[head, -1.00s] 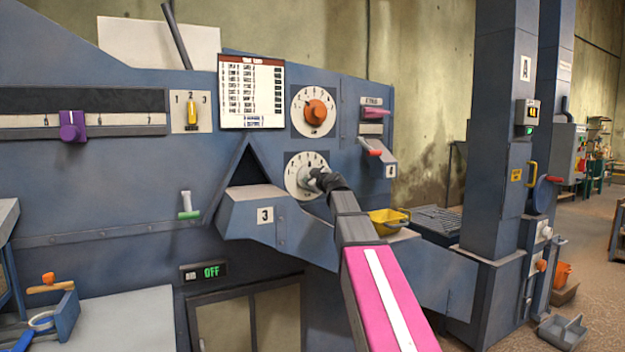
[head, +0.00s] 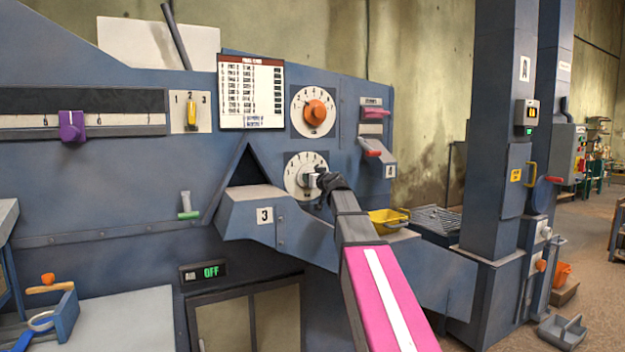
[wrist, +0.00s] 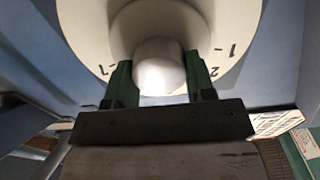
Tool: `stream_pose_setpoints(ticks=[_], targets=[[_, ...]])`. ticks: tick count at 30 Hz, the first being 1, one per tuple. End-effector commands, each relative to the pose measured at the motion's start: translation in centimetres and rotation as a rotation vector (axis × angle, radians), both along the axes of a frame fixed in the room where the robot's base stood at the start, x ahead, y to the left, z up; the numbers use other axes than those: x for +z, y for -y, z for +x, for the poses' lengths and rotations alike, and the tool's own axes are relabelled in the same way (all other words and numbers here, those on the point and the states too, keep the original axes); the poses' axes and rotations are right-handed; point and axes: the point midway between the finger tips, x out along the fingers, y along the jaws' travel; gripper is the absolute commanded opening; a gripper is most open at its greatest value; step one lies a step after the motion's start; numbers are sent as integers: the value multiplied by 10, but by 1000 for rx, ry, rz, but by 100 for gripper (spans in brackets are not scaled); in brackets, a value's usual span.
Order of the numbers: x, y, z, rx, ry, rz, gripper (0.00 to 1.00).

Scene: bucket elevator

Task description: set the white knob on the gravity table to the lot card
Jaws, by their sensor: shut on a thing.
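The white knob (wrist: 160,68) sits in front of a white round dial, between the two green fingers of my gripper (wrist: 158,85) in the wrist view. My gripper is shut on it. In the head view my gripper (head: 318,180) reaches the lower dial (head: 294,166) from the right and hides part of the knob. Marks show on the dial, but the setting cannot be read. The lot card (head: 251,92) is a white sheet with a dark red header, up and left of this dial. Its print is too small to read.
An orange knob (head: 315,112) on its own dial is just above. A red-tipped lever (head: 369,151) is to the right, with a yellow scoop (head: 387,220) below it. A purple slider knob (head: 72,126) and yellow switch (head: 192,114) are at left. The display (head: 209,271) reads OFF.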

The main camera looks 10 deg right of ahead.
Motion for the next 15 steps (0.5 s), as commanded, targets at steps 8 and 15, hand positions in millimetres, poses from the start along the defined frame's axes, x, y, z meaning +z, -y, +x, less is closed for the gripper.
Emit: stream_pose_setpoints(ticks=[8,15], targets=[[0,0,0,1,-44,133,26],[0,1,0,1,-59,178,26]])
